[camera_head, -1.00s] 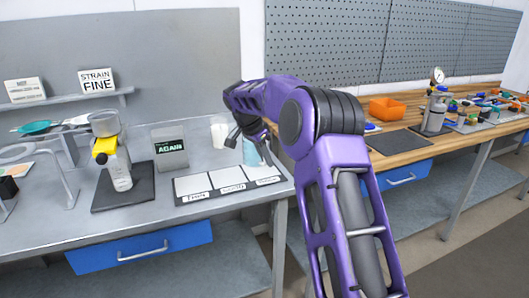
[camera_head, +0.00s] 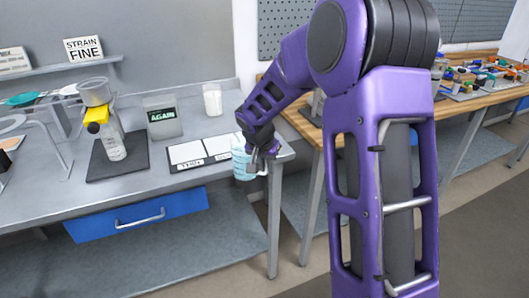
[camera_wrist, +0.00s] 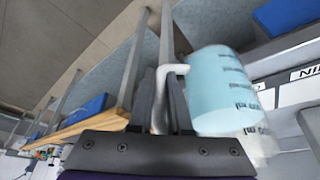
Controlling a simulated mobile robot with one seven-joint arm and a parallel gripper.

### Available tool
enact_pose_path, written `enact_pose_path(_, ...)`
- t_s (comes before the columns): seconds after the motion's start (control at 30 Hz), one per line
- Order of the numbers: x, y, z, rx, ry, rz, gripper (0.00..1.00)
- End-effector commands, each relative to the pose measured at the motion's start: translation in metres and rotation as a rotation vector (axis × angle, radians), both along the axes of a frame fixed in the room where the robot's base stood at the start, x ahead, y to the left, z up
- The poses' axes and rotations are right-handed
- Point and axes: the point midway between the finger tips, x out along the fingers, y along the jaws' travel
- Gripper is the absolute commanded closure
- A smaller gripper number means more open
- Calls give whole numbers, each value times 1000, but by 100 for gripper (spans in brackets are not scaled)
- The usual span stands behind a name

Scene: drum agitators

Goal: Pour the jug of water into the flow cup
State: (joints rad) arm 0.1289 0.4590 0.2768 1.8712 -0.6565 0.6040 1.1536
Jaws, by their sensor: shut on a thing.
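My gripper (camera_head: 256,152) is shut on the handle of a light blue jug (camera_head: 241,166). The jug is roughly upright at the front right corner of the grey bench, overlapping the right end of the labelled mat. In the wrist view the jug (camera_wrist: 222,88), with dark markings, sits right of the fingers (camera_wrist: 162,108), which close on its pale handle (camera_wrist: 163,82). A grey cup (camera_head: 94,92) tops a yellow-and-white device on a dark pad, well left of the jug. I cannot tell surely whether it is the flow cup.
A white cup (camera_head: 212,100) and an AGAIN display (camera_head: 162,118) stand behind the labelled mat (camera_head: 176,164). A frame with a ring (camera_head: 12,124) is at far left. A wooden bench (camera_head: 303,124) stands right. Bare grey bench top lies between the dark pad and the mat.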

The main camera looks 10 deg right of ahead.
Motion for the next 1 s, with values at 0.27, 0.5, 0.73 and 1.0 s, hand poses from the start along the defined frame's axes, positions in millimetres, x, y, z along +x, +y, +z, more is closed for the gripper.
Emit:
enact_pose_path(0.27, -43, -1, -28, 0, 0, 192, 100)
enact_pose_path(0.5, -84, 0, -55, -1, 0, 378, 100)
enact_pose_path(0.73, -108, 0, -71, -1, -1, 495, 100)
enact_pose_path(1.0, -118, 1, -78, 1, -4, 548, 100)
